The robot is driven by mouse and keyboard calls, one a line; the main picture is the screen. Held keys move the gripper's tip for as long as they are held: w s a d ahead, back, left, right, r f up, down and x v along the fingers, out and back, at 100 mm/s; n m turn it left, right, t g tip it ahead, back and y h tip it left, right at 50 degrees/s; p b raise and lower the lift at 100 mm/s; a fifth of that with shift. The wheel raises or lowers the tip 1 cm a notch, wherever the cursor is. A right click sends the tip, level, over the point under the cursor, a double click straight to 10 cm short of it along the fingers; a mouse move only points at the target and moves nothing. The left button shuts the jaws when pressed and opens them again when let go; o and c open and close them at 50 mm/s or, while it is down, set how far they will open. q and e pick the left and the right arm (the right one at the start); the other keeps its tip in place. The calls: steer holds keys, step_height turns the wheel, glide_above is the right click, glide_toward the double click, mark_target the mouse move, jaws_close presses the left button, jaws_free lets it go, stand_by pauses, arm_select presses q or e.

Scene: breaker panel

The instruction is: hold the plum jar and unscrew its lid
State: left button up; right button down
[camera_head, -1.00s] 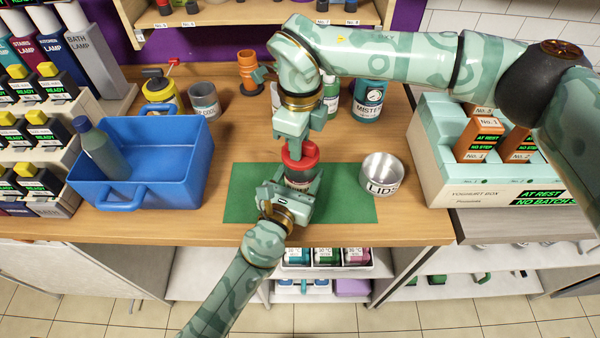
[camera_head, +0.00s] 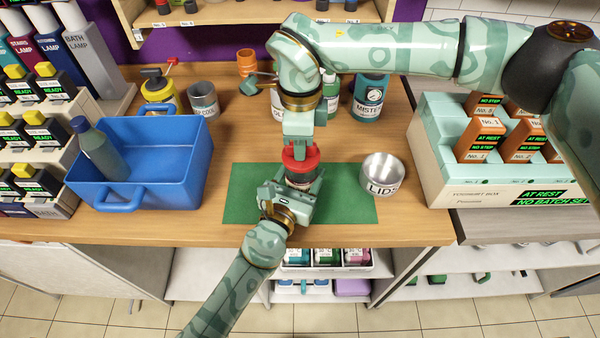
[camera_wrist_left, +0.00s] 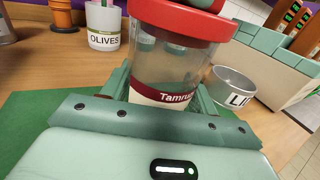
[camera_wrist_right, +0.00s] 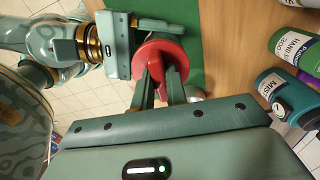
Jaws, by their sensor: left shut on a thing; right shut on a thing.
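The jar (camera_wrist_left: 172,68) is clear, with a red lid (camera_head: 312,164) and a label that begins "Tamru"; the rest of the label is hidden. It stands roughly upright over the green mat (camera_head: 240,200). My left gripper (camera_head: 299,187) is shut on the jar's body from the front, with a finger on each side in the left wrist view. My right gripper (camera_head: 300,147) points down from above and is shut on the knob of the lid, which shows between its fingers in the right wrist view (camera_wrist_right: 147,55). The lid sits on the jar's top.
A metal bowl marked LIDS (camera_head: 383,185) stands right of the jar. A blue basket (camera_head: 150,185) with a bottle is at left. Cups, an orange pot (camera_head: 246,62) and bottles (camera_head: 368,96) stand behind.

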arm_select(q)
steer(key=shift+w+f, duration=0.1)
arm_select(e)
steer(key=shift+s+r, duration=0.15)
steer(key=shift+r, duration=0.35)
arm_select(q)
steer(key=shift+a, duration=0.15)
arm_select(e)
steer(key=shift+r, duration=0.95)
arm_select(q)
steer(key=o, duration=1.2)
arm_select(e)
steer(key=shift+w, duration=0.2)
